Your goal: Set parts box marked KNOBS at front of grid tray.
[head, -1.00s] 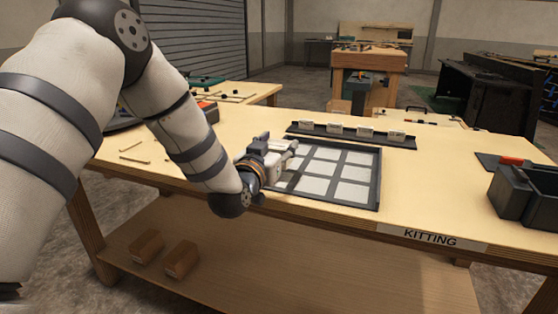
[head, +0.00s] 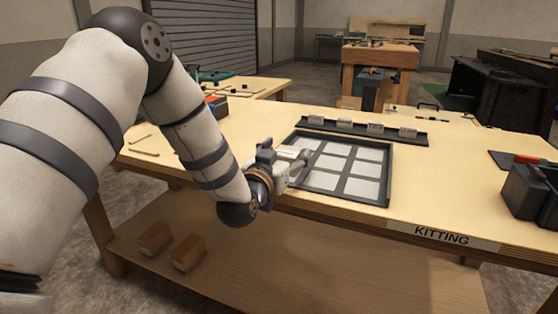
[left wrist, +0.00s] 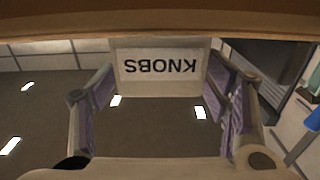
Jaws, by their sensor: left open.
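The parts box marked KNOBS (left wrist: 160,67) shows in the left wrist view, its label upside down, between the two fingers of my left gripper (left wrist: 162,85). The fingers are spread on either side of the box; whether they touch it I cannot tell. In the head view my left gripper (head: 303,158) is low at the left front corner of the grid tray (head: 345,197), a dark frame with pale cells. There the gripper mostly hides the box. My right gripper is not in view.
A dark rail (head: 360,134) with several small labelled boxes stands behind the tray. Dark bins (head: 530,190) stand at the right of the table. The tabletop between tray and bins is clear. A few thin sticks (head: 141,145) lie at the left.

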